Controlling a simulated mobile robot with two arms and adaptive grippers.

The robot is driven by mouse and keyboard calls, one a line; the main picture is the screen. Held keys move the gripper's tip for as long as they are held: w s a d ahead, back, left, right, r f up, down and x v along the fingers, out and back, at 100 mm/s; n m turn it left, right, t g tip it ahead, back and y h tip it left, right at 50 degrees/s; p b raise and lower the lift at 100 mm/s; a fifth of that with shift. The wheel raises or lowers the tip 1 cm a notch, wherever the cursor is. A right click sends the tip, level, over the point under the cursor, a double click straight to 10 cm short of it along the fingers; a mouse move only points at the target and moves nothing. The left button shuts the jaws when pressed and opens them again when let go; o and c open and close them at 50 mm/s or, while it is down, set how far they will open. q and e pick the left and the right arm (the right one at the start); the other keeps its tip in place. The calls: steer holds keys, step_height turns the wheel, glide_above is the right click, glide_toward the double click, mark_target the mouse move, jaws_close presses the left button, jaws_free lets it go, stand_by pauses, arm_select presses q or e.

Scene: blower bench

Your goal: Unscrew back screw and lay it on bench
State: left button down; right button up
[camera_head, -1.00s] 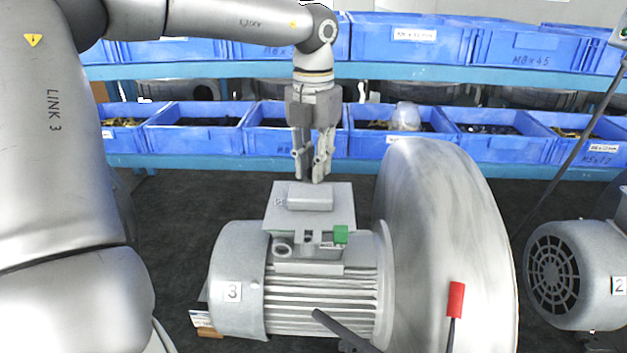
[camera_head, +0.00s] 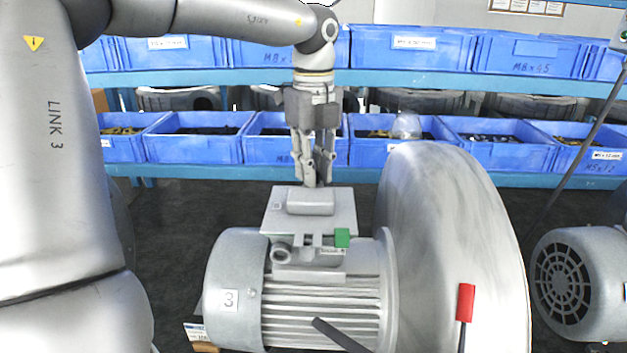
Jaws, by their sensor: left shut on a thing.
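I cannot tell whether the screw is still in the box. My right gripper is not in view.
A large round blower housing (camera_head: 440,230) stands right of the motor. A red-tipped lever (camera_head: 466,302) and a black bar (camera_head: 340,335) are in front. Another motor (camera_head: 565,285) is at right. Blue bins (camera_head: 195,148) line the shelves behind. Dark bench (camera_head: 180,215) is bare at back left.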

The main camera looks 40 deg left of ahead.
arm_select(q)
steer(key=n, duration=0.5)
steer(key=shift+n, duration=0.4)
steer(key=c, duration=1.6)
jaws_free()
steer(key=shift+c, duration=0.2)
